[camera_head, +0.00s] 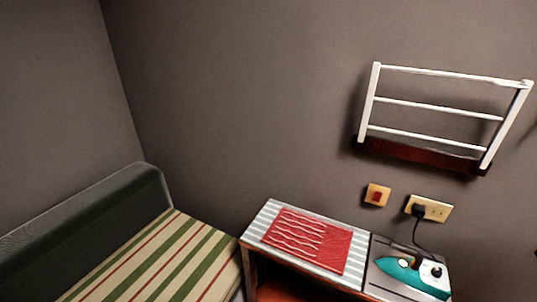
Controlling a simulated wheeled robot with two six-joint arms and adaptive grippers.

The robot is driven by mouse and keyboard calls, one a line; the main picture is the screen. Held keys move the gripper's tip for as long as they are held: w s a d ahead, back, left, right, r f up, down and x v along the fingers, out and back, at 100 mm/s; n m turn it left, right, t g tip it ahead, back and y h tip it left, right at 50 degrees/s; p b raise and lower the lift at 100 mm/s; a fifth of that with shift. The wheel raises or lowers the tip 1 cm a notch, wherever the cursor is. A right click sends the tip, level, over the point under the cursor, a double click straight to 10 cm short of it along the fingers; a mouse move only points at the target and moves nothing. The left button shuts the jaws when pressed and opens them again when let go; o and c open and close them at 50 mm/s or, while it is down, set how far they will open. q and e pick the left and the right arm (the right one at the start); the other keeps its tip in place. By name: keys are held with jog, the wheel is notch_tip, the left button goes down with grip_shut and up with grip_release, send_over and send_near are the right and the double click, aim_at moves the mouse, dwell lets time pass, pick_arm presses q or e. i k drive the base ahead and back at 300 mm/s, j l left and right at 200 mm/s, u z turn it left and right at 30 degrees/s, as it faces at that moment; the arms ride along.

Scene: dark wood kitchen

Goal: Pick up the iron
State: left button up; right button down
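The iron (415,274) is teal and white and sits at the lower right of the head view. It rests on a grey metal plate (384,289) at the right end of a small table. A dark cord runs from it up to a black plug in the wall socket (436,208). Neither of my grippers shows in this view.
A red cloth (308,239) lies on the striped top (262,219) left of the iron. A striped seat (160,265) with a dark backrest (85,225) is at the lower left. A white wall rack (440,118) and a red switch (377,195) are on the wall above.

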aim_at(414, 273)
jog(key=z, duration=1.5)
